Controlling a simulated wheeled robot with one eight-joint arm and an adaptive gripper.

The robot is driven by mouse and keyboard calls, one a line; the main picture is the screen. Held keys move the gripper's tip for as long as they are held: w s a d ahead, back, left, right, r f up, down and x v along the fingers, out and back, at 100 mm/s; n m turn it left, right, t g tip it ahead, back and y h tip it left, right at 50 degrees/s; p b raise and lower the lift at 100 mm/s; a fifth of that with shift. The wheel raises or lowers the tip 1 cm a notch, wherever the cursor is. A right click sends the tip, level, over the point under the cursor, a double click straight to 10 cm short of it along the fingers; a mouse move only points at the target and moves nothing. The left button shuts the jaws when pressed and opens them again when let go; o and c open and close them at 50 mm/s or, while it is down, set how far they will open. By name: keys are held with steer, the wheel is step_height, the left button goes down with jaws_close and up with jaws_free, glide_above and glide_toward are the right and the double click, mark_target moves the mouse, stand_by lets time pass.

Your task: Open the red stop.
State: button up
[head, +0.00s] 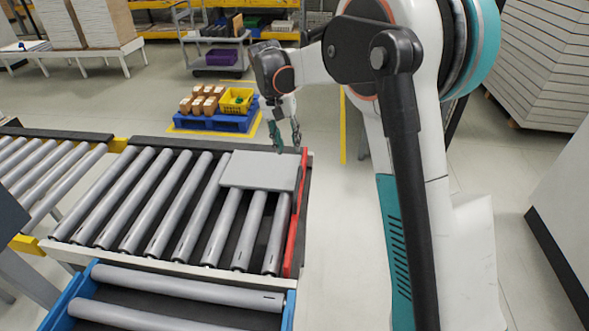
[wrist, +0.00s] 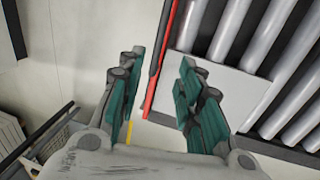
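The red stop (head: 293,237) is a long narrow bar along the right edge of the roller conveyor. In the wrist view, the red stop (wrist: 150,98) runs between my two fingers as seen from above. My gripper (head: 287,140) is at the far end of the stop, above the conveyor's far right corner. Its teal fingers are spread apart and empty in the wrist view (wrist: 161,72). I cannot tell how far above the stop the fingertips are. A flat grey panel (head: 258,170) lies on the rollers, close against the stop's left side.
The roller conveyor (head: 150,200) extends left, and a blue-framed roller section (head: 72,297) adjoins its near side. A blue pallet (head: 217,124) with a yellow crate (head: 237,100) and boxes stands behind. The floor right of the stop is clear up to my arm.

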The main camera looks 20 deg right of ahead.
mark_target(298, 181)
steer(key=f+b, duration=0.1)
steer(key=f, duration=0.3)
steer(key=d+f, duration=0.1)
steer(key=f, duration=0.4)
steer(key=s+d+f+b, duration=0.1)
steer(key=f, duration=0.3)
steer(key=shift+d+f+b, duration=0.2)
steer(key=shift+d+b, duration=0.05)
steer(key=shift+b, duration=0.1)
steer(key=shift+c, duration=0.3)
jaws_close()
